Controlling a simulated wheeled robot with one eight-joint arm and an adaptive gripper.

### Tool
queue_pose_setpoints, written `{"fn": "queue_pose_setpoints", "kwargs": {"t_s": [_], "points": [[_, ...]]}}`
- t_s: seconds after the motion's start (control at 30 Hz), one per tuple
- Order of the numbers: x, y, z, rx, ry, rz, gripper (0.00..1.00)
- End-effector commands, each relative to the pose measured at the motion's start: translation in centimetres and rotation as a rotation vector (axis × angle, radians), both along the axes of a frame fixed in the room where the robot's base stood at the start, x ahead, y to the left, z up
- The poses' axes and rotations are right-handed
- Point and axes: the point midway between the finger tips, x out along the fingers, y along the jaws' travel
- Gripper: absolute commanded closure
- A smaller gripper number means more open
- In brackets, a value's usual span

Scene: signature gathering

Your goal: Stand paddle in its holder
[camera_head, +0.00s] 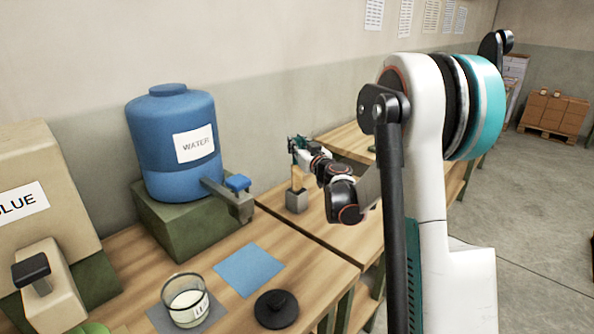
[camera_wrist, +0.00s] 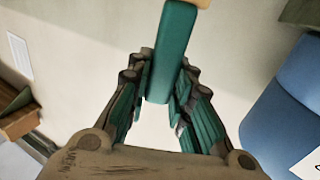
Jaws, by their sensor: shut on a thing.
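The paddle is upright in my gripper (camera_head: 297,146), on the far bench in the head view. Its pale wooden lower part (camera_head: 297,181) points down to a small grey block-shaped holder (camera_head: 297,201). The paddle's lower end meets the holder's top in the picture; I cannot tell how deep it sits inside. In the wrist view my gripper (camera_wrist: 163,88) is shut on the paddle's teal handle (camera_wrist: 172,55), with a bit of pale wood beyond it at the top edge. The holder is not in the wrist view.
A blue water barrel (camera_head: 172,140) with a tap stands left of my arm; it also shows in the wrist view (camera_wrist: 290,105). Nearer are a glass jar (camera_head: 186,298), a black lid (camera_head: 276,309) and a blue mat (camera_head: 249,269). Bare bench lies around the holder.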

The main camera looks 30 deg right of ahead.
Motion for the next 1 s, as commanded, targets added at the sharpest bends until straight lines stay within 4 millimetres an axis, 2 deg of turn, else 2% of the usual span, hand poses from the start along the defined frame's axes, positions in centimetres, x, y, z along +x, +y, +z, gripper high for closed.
{"fn": "queue_pose_setpoints", "kwargs": {"t_s": [0.03,0.1,0.33,0.6,0.97,1.0], "points": [[0.0,0.0,-1.1,0.0,0.0,0.0,1.0],[0.0,0.0,-1.9,0.0,0.0,0.0,1.0],[0.0,0.0,-3.2,0.0,0.0,0.0,1.0],[0.0,0.0,-6.7,0.0,0.0,0.0,1.0],[0.0,0.0,-7.0,0.0,0.0,0.0,1.0],[0.0,0.0,-7.0,0.0,0.0,0.0,0.75]]}}
